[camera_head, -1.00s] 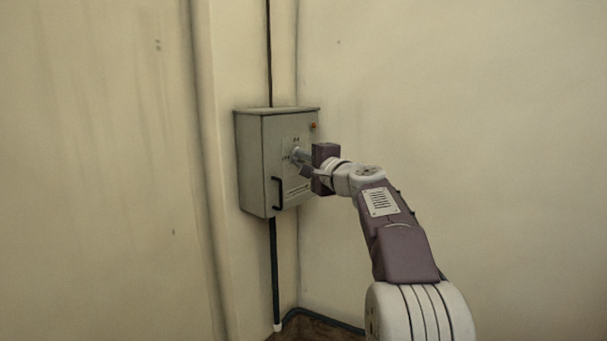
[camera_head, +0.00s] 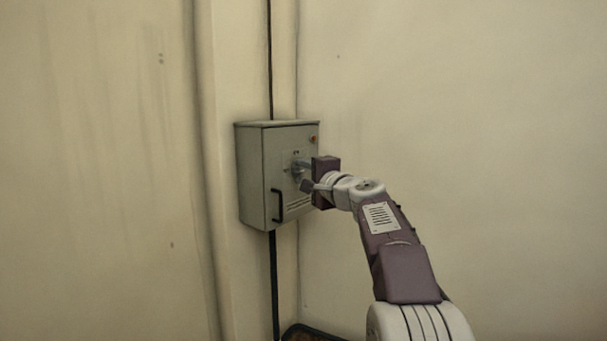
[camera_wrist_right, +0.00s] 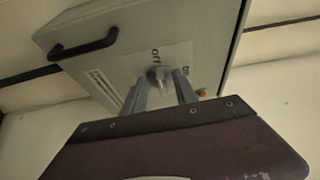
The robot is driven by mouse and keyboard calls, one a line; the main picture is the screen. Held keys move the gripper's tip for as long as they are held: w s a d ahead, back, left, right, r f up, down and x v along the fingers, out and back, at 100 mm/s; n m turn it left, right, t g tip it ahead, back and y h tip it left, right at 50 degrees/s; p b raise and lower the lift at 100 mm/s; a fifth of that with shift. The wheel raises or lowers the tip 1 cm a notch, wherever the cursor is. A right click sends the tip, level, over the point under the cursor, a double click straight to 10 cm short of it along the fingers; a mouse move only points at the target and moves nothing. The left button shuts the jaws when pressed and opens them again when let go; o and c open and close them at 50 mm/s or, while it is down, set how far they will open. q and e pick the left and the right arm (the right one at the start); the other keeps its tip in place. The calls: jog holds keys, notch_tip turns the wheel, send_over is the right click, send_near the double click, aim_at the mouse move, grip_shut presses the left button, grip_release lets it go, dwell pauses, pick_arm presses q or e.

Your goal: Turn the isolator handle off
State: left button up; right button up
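The isolator is a grey wall box (camera_head: 256,180) in the middle of the head view, also seen in the right wrist view (camera_wrist_right: 115,65). Its small grey handle (camera_wrist_right: 159,76) sits on a pale plate marked OFF and ON, near the OFF mark; its exact angle is hard to tell. My right gripper (camera_head: 302,175) is at the box front, partly covering the handle in the head view. In the right wrist view its two fingers (camera_wrist_right: 160,90) stand apart, one on each side of the handle, with gaps showing. My left gripper is out of view.
A black door pull (camera_head: 277,205) and a red indicator (camera_head: 312,139) are on the box front. A dark cable (camera_head: 274,285) runs down below the box. Bare walls surround it, and the space right of my arm is clear.

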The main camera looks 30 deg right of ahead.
jog(key=s, duration=0.9)
